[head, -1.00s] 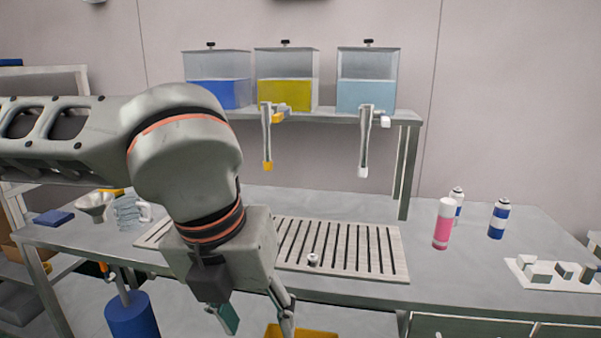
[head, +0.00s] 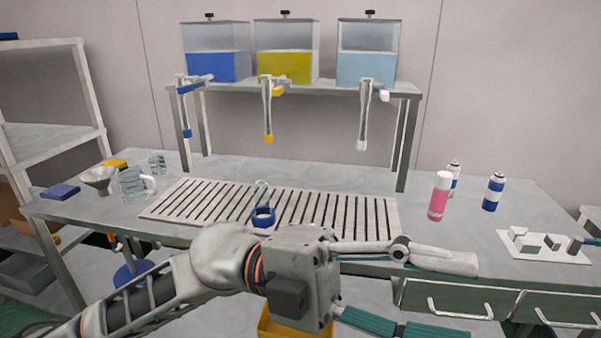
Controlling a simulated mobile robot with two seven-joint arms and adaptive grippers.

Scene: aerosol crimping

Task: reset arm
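My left arm comes in low from the left. My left gripper (head: 462,298) is open and empty, with its two fingers spread and pointing right in front of the table's front edge. Its upper finger covers part of that edge. A small dark teal piece (head: 586,240) shows at the right edge, by the white block holder. It may be a fingertip of my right gripper, but too little shows to tell. The rest of my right arm is out of view.
A pink can (head: 439,197) and two blue-and-white cans (head: 493,193) stand right. A yellow bin (head: 275,327) is below my gripper. Tanks (head: 285,60) stand behind.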

